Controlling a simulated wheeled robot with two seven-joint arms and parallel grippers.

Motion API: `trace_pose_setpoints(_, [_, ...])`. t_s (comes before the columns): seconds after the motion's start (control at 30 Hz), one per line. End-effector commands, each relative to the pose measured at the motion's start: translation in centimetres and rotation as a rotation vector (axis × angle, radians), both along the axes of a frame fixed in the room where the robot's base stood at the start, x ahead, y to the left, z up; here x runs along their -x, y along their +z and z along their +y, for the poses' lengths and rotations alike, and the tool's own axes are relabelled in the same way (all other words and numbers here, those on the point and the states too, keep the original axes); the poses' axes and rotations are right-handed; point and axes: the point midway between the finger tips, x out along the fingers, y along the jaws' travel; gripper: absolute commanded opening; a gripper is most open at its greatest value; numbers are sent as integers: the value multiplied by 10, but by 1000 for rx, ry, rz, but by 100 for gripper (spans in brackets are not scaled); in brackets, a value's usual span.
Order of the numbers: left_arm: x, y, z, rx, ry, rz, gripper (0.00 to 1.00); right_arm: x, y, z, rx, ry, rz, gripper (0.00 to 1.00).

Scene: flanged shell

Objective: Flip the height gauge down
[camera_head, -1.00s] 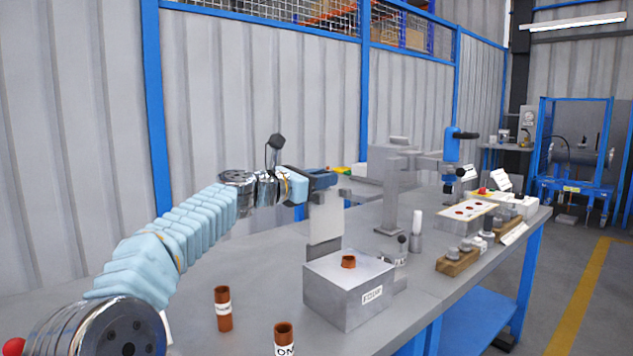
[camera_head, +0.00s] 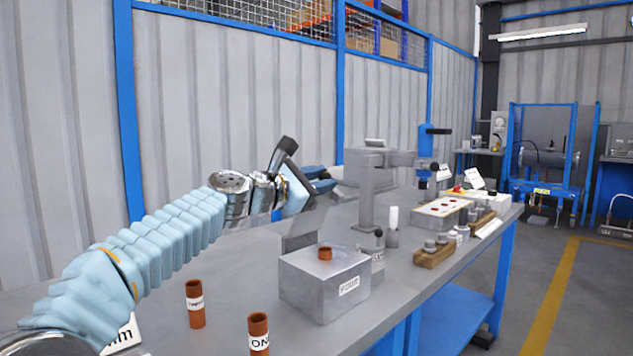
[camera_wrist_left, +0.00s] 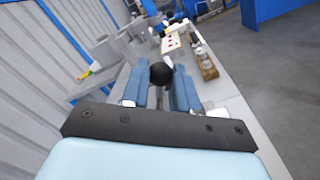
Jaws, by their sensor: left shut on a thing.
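The height gauge (camera_head: 305,222) is a grey flat plate behind the metal block (camera_head: 324,297), in the head view. Its upper part leans over to the right, while its lower part stands behind the block. My left gripper (camera_head: 325,182) is at the upper end of the gauge, tilted downward to the right. In the left wrist view, a black ball knob (camera_wrist_left: 161,74) sits between the blue fingers, which are shut on it. How the knob joins the plate is hidden. My right gripper is not in view.
A copper-coloured sleeve (camera_head: 325,253) sits on top of the block. Two labelled brown tubes, one at the left (camera_head: 195,303) and one nearer (camera_head: 258,334), stand on the bench. A grey stand (camera_head: 375,180) rises behind, and small parts lie on wooden blocks (camera_head: 440,252) at the right.

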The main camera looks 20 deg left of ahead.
Motion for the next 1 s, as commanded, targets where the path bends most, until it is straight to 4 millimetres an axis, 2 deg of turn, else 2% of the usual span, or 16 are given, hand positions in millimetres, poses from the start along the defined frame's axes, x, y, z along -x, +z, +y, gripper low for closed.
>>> trace_pose_setpoints(0.3, [0,0,0,0,0,0,0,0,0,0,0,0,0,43])
trace_pose_setpoints(0.33, [0,0,0,0,0,0,33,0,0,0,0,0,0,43])
trace_pose_setpoints(0.47, [0,0,0,0,0,0,53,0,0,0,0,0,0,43])
trace_pose_setpoints(0.77, [3,0,1,0,1,-1,55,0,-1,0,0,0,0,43])
trace_pose_setpoints(0.87, [13,-1,6,0,2,-1,55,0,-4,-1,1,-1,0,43])
trace_pose_setpoints(1.0, [41,-2,16,-1,3,-4,55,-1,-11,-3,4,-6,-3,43])
